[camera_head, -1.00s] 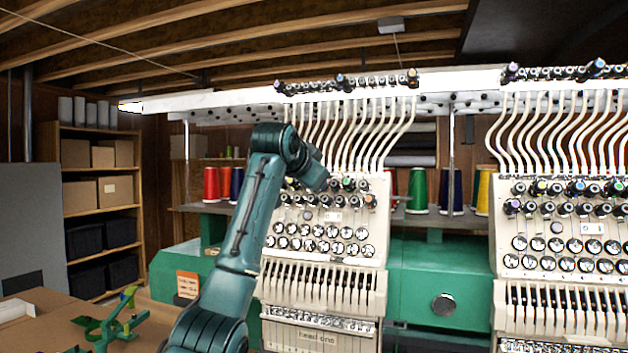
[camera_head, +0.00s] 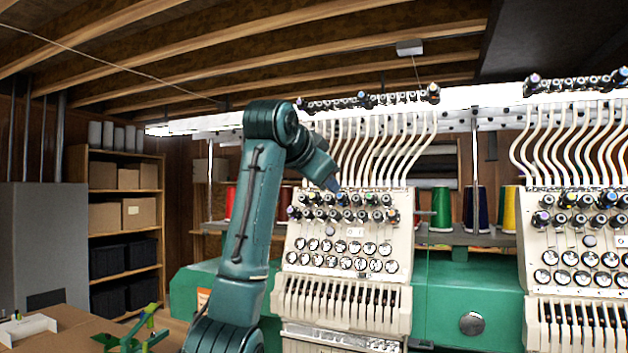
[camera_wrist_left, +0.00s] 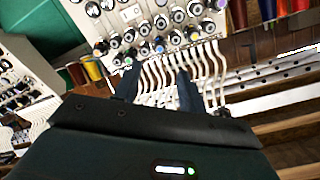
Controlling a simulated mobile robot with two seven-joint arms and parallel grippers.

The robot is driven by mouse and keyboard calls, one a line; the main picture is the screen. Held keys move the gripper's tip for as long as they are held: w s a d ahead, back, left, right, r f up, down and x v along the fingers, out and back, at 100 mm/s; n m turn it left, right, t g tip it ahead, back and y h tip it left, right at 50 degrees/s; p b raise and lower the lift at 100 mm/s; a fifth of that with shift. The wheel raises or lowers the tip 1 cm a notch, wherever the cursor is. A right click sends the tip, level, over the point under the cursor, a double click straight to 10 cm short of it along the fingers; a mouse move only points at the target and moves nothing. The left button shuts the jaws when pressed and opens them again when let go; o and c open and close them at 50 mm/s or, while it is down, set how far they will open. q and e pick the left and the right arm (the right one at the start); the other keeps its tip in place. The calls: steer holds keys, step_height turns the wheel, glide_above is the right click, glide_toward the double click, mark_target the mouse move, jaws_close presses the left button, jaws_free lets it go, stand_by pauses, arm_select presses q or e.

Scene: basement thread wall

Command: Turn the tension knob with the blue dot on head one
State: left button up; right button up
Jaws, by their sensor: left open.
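Head one (camera_head: 345,237) is the cream panel at the centre of the head view, with rows of dark tension knobs (camera_head: 388,215) bearing small coloured dots. These knobs also show in the wrist view (camera_wrist_left: 116,42), with the panel turned nearly upside down. A knob with a bluish dot (camera_wrist_left: 159,45) shows there beside one with a green dot; the colour is hard to confirm at this size. My left gripper (camera_wrist_left: 160,92) is open and empty, its fingers in front of the white thread tubes beside the knob rows. My right gripper is out of view.
White thread tubes (camera_head: 400,150) run down to the knobs. A second head (camera_head: 580,240) stands at the right. Thread cones (camera_head: 441,208) stand on the shelf between the heads. A cardboard-coloured table with a green object (camera_head: 135,338) is at lower left.

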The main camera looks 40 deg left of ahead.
arm_select(q)
steer(key=v, duration=0.4)
steer(key=shift+b, duration=0.3)
